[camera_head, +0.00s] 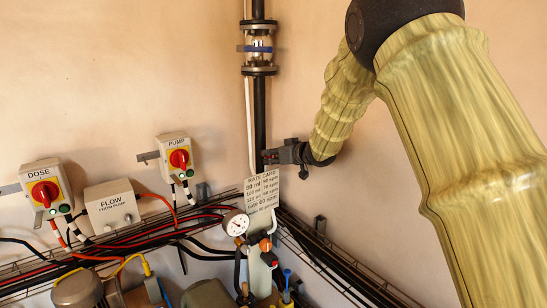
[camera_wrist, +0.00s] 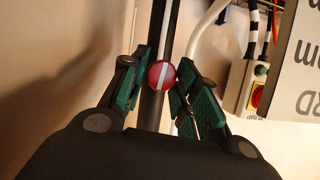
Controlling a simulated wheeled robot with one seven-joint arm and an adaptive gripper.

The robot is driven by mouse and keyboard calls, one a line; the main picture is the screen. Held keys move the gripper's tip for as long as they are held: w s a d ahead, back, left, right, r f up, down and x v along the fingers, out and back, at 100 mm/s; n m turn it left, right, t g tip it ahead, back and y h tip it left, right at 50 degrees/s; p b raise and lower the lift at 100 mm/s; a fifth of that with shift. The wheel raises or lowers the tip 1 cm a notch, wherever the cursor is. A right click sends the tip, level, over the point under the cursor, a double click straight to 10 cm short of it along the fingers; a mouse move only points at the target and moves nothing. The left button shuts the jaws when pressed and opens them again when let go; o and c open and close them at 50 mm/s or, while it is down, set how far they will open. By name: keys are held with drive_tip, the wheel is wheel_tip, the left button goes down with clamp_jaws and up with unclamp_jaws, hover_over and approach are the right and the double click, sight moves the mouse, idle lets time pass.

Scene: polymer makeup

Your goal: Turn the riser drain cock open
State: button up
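The riser is a black vertical pipe (camera_head: 260,115) with a flanged sight glass (camera_head: 259,48) near its top. The wrist view shows a round red knob with a white stripe (camera_wrist: 162,75) in front of the dark pipe (camera_wrist: 157,35); I take it for the drain cock. The stripe runs roughly along the pipe. My gripper (camera_head: 274,157) is beside the pipe, just above the rate card (camera_head: 262,192). In the wrist view my gripper's green-padded fingers (camera_wrist: 160,78) stand apart on either side of the knob. I cannot tell whether either pad touches it.
DOSE (camera_head: 45,186) and PUMP (camera_head: 176,157) switch boxes and a FLOW box (camera_head: 112,205) are on the left wall. A pressure gauge (camera_head: 236,223), valves and cable trays lie below. The rate card (camera_wrist: 299,75) also shows at the right in the wrist view.

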drive_tip(key=c, duration=0.4)
drive_tip(key=shift+f+b, duration=0.1)
drive_tip(key=shift+b, duration=0.3)
drive_tip(key=shift+n+h+b, duration=0.4)
drive_tip(key=shift+n+b, duration=0.1)
drive_tip(key=o, duration=1.1)
drive_tip(key=shift+s, duration=0.1)
